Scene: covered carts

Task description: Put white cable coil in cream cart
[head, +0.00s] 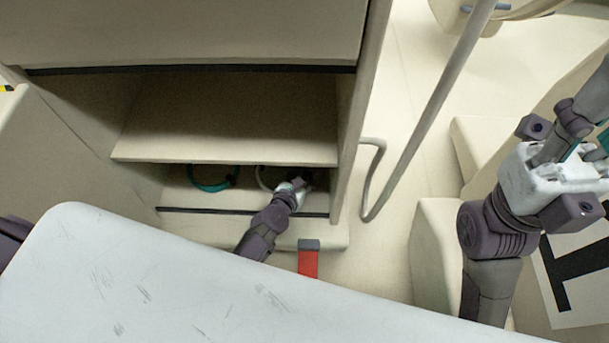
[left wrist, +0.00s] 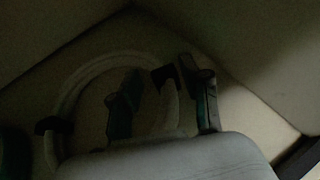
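The white cable coil (head: 262,180) lies in the low, shaded compartment of a cream shelved unit (head: 225,118), partly hidden by my left gripper. My left gripper (head: 299,181) reaches into that compartment at the coil's right side. In the left wrist view the coil (left wrist: 75,88) shows as a pale loop with dark clips. The fingers of my left gripper (left wrist: 165,100) stand apart, with one strand of the coil between them. I see no firm grip on it. I cannot tell which cart the task calls cream.
A teal cable coil (head: 210,186) lies left of the white one in the same compartment. A shelf edge (head: 225,162) hangs close above my left gripper. A red strap or pedal (head: 308,262) sticks out below. A grey tube handle (head: 425,115) stands to the right.

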